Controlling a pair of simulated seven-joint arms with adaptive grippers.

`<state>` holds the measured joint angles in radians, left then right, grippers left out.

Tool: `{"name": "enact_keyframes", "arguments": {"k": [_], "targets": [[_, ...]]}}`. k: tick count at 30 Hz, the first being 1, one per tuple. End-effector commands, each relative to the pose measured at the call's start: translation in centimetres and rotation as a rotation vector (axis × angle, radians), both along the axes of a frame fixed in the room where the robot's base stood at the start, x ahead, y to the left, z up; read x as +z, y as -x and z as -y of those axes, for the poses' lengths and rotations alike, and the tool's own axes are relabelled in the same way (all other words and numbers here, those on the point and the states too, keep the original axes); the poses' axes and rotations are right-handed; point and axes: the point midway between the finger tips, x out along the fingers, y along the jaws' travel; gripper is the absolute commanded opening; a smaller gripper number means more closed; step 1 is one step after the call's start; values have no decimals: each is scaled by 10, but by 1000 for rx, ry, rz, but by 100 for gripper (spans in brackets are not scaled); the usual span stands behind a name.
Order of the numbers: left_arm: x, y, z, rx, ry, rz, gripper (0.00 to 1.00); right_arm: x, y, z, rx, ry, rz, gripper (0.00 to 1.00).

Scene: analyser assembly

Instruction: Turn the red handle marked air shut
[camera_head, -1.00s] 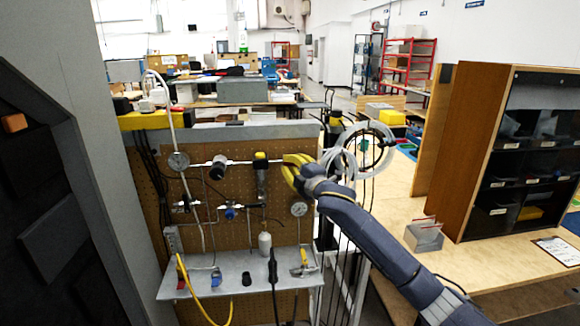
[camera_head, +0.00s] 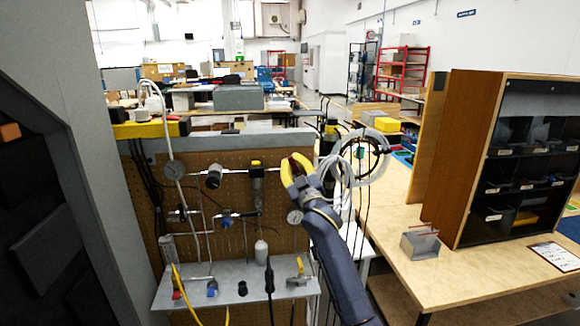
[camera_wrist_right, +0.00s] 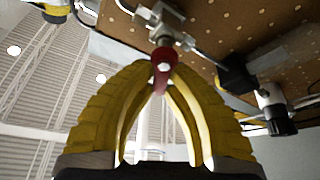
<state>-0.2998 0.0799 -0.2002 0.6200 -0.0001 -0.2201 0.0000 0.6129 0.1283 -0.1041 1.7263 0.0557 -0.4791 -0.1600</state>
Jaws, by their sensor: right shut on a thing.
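The red handle (camera_wrist_right: 163,68) sits on a small silver valve (camera_wrist_right: 166,22) on the pegboard. In the right wrist view it lies between the tips of my right gripper's yellow fingers (camera_wrist_right: 161,85), which are shut on it. The handle points down from the valve in that view. No air marking can be read. In the head view my right gripper (camera_head: 293,174) is at the pegboard's upper right, with a little red (camera_head: 292,167) between its fingers; most of the valve is hidden there. My left gripper is not in view.
A shelf (camera_head: 235,272) with small parts juts out below. Coiled hose (camera_head: 380,160) hangs to the right. A wooden cabinet (camera_head: 455,165) stands farther right.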

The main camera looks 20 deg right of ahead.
Motion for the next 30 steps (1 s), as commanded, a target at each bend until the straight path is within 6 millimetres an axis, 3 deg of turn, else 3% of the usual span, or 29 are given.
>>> {"name": "enact_keyframes", "arguments": {"k": [15,30], "targets": [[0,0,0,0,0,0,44,5,2,14,0,-378,56,0],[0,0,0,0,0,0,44,6,3,19,0,-485,71,0]]}}
